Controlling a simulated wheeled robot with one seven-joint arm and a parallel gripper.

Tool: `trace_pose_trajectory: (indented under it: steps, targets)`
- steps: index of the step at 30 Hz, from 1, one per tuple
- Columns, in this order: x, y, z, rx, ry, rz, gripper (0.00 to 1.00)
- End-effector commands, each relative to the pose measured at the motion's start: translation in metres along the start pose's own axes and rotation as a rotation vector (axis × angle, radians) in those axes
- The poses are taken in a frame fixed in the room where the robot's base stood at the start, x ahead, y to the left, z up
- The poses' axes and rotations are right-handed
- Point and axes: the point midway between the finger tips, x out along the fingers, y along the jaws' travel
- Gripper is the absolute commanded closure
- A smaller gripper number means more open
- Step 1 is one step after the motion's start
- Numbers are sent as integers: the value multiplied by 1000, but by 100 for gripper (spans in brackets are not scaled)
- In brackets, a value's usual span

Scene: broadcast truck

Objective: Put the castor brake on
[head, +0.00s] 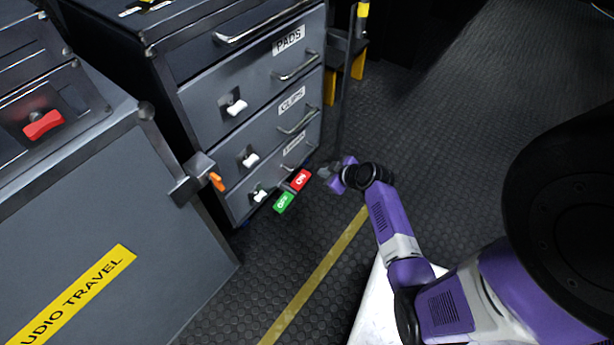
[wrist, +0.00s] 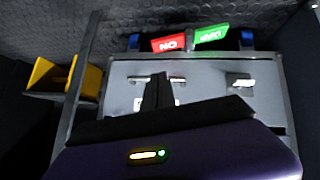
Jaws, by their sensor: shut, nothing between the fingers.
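The castor brake shows as two pedals low at the front of the drawer cabinet. The red ON pedal (head: 300,180) is nearer my gripper, and the green OFF pedal (head: 284,202) is beside it. In the wrist view, the red pedal (wrist: 168,43) and green pedal (wrist: 211,34) appear upside down, beyond the fingers. My gripper (head: 328,175) is shut and empty, just right of the red pedal; I cannot tell whether they touch. Its dark fingers (wrist: 158,80) also show in the wrist view. A blue castor (wrist: 247,39) is partly visible there.
The drawer cabinet (head: 205,98) has protruding handles and white latches. A grey case (head: 85,235) labelled "AUDIO TRAVEL" stands left, with an orange-tipped latch (head: 217,181) beside the cabinet. A thin dark post stands behind my gripper. Dark floor with a yellow stripe (head: 315,280) lies open in front.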

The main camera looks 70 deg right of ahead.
Motion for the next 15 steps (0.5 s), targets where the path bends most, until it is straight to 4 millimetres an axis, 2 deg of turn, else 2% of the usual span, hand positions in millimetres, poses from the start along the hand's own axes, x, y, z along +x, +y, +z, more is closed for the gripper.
trace_pose_trajectory:
  steps: [10,15]
  targets:
    - [1,0,0,-4,0,2,100]
    - [16,0,1,-4,1,3,100]
